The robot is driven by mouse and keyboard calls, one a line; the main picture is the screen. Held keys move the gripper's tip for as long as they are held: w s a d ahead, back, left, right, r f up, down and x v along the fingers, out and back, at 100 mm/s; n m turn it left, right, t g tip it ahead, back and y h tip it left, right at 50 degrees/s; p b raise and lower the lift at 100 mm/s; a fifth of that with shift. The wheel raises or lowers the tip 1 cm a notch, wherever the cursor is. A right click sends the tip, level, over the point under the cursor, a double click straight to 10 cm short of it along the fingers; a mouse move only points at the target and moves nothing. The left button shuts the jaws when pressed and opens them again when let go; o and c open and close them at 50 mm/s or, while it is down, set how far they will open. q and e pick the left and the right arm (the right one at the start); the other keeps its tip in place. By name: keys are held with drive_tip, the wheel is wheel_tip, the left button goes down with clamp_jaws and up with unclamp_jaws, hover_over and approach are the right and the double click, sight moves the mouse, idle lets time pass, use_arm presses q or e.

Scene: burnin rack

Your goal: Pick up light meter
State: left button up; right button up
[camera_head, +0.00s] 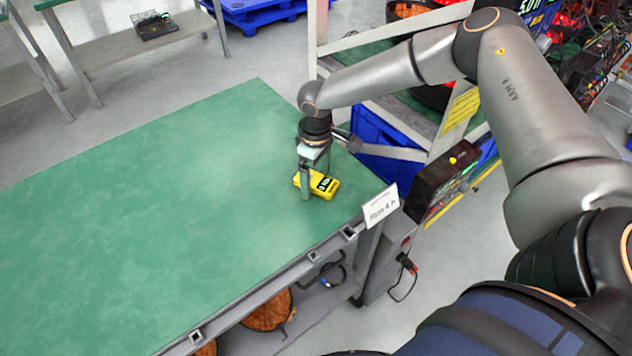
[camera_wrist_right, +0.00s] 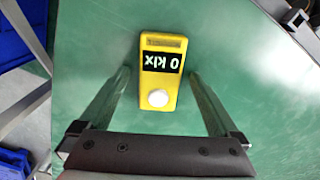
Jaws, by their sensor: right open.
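The light meter (camera_head: 323,186) is yellow with a black display and lies flat near the right end of the green table (camera_head: 150,180). In the right wrist view the light meter (camera_wrist_right: 161,85) shows a display reading "0 klx" and a round white sensor. My right gripper (camera_head: 308,190) points down over the meter. In the right wrist view the right gripper's fingers (camera_wrist_right: 160,88) are open, one on each side of the meter, with green gaps between them and it. My left gripper is not in view.
A paper sign (camera_head: 381,206) stands at the table's near right edge. A metal rack (camera_head: 395,35) with blue bins (camera_head: 375,135) is just beyond the table's right end. A dark device box (camera_head: 445,180) is to the right. The rest of the tabletop is clear.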

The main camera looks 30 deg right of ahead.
sight(316, 179)
clamp_jaws()
idle(0.7)
drive_tip(key=shift+r, duration=0.45)
wheel_tip(316, 179, up, 2)
drive_tip(key=shift+r+p, duration=0.2)
drive_tip(key=shift+p, duration=0.1)
drive_tip(key=s+a+r+p, duration=0.2)
drive_tip(key=s+a+r, duration=0.1)
drive_tip(key=s+r, duration=0.9)
drive_tip(key=w+a+r+m+p, duration=0.1)
drive_tip(key=a+m+p, duration=0.1)
drive_tip(key=a+m, duration=0.3)
drive_tip(key=shift+a+r, duration=0.3)
drive_tip(key=shift+a, duration=0.65)
